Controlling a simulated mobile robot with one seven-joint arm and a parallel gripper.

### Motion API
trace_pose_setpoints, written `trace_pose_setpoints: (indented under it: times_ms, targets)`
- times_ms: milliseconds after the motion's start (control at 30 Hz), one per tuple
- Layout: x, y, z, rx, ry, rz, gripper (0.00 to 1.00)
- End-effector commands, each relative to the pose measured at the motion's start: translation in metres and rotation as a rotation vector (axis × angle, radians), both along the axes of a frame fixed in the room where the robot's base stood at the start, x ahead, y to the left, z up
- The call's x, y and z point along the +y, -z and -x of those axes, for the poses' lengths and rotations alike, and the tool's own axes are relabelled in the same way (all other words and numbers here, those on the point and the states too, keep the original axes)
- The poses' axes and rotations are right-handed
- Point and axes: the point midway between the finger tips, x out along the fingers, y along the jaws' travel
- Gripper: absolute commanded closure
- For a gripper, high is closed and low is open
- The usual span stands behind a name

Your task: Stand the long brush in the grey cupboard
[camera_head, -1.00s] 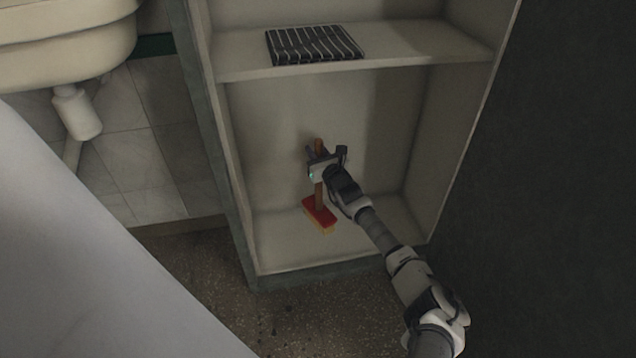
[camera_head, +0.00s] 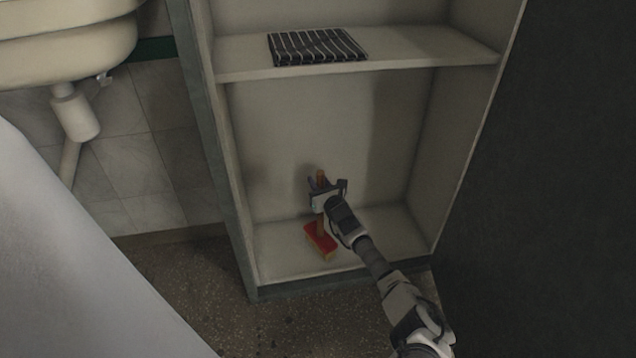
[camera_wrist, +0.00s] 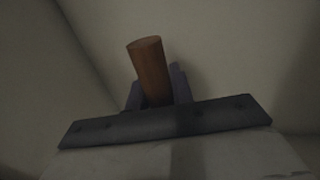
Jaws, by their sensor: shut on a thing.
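The long brush has a brown wooden handle and a red head (camera_head: 320,238) with yellow bristles facing down. It is upright inside the lower compartment of the grey cupboard (camera_head: 208,110), head low, at or just above the compartment floor; I cannot tell if the bristles touch. My gripper (camera_head: 324,187) is shut on the handle near its top. In the wrist view the handle (camera_wrist: 150,70) rises between the fingers, its round end tilted slightly left. The handle's middle is partly hidden behind my gripper.
A shelf (camera_head: 420,55) above the brush carries a dark striped rack or cloth (camera_head: 317,46). A dark panel (camera_head: 540,190) stands close on the right. A basin (camera_head: 65,35) with its drain pipe is at the left. The compartment floor around the brush is clear.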

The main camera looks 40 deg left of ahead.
Motion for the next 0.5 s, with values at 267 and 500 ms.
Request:
trace_pose_setpoints:
  times_ms: [267, 500]
  targets:
    - [-0.0002, 0.0028, -0.0001, 0.0, 0.0, 0.0, 0.55]
    - [-0.0002, 0.0025, -0.0002, 0.0, 0.0, 0.0, 0.55]
